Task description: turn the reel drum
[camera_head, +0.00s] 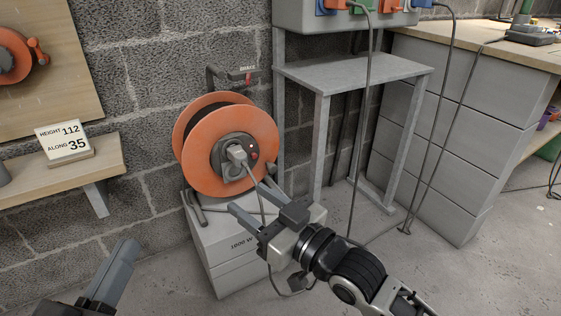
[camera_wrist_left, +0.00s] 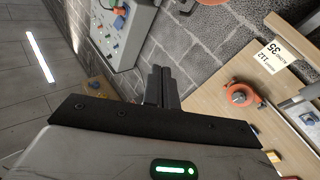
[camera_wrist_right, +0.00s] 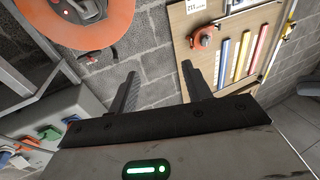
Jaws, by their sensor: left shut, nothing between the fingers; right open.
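The reel has an orange drum (camera_head: 198,172) with a dark grey hub (camera_head: 222,158). It stands upright on a light box in the head view. A grey plug (camera_head: 237,155) sits in the hub, and a cable runs down from it. The drum also shows at the top left of the right wrist view (camera_wrist_right: 118,22). My right gripper (camera_head: 250,196) is open and empty, in front of and below the drum's lower right in the head view. My left gripper (camera_head: 128,246) is shut and empty at the lower left, apart from the reel. Its closed fingers show in the left wrist view (camera_wrist_left: 160,70).
A black bracket with a red tab (camera_head: 248,78) rises behind the drum. The light box (camera_head: 230,265) supports the reel. A grey metal stand (camera_head: 350,72) is to the right, with hanging cables. A wooden shelf (camera_head: 80,178) with a sign is at left. Floor is open in front.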

